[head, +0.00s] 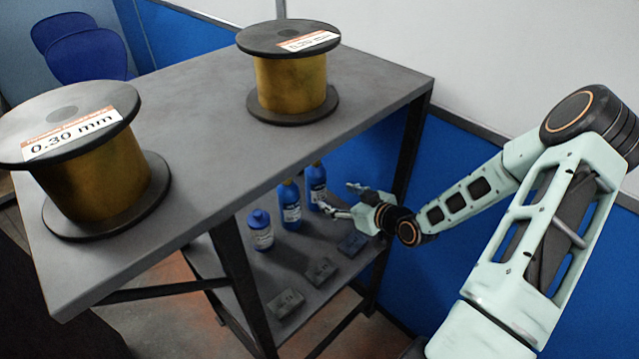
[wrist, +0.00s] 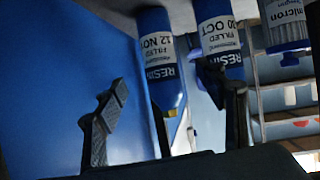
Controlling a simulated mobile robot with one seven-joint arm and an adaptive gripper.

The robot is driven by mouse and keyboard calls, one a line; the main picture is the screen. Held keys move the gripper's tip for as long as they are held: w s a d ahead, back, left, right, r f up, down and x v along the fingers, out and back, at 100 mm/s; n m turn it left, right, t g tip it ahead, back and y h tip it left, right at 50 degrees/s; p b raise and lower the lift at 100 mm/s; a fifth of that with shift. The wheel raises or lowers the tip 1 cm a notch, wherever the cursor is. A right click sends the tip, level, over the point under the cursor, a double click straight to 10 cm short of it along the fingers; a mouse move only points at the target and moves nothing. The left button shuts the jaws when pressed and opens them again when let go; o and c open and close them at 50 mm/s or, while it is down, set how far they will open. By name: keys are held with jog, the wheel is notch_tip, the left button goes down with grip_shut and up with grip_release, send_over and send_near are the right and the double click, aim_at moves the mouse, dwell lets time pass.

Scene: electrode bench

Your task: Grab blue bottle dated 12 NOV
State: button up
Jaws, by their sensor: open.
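The blue bottle labelled 12 NOV (wrist: 158,62) hangs upside down in the wrist view, with RESIN on its label. It lies between the fingers of my gripper (wrist: 167,88) in that view, apart from the left finger. Judging by the order of the bottles, it is the rightmost blue bottle (head: 316,186) on the lower shelf in the head view. My gripper (head: 343,199) is open and empty just to its right. A second blue bottle labelled 30 OCT (wrist: 219,40) is partly covered by the right finger; it is the middle bottle (head: 290,207) in the head view.
A shorter blue-capped bottle (head: 260,231) stands left of the blue bottles; its label reads micron in the wrist view (wrist: 284,22). Several small grey blocks (head: 286,303) lie on the shelf front. Two wire spools (head: 290,85) stand on the tabletop (head: 200,110) above.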

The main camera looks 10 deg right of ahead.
aim_at(323, 188)
jog(key=shift+m+t, duration=0.3)
jog(key=shift+m, duration=0.2)
jog(key=b+x, duration=0.1)
jog(key=x, duration=0.5)
jog(key=shift+w+d+r, duration=0.1)
jog(key=shift+w+r, duration=0.05)
jog(key=shift+a+b+x, duration=0.15)
jog(key=shift+b+x, duration=0.3)
jog(key=shift+x, duration=0.95)
jog(key=shift+a+b+x, duration=0.15)
jog(key=shift+b+x, duration=0.3)
jog(key=shift+x, duration=0.9)
jog(key=shift+r, duration=0.15)
grip_shut()
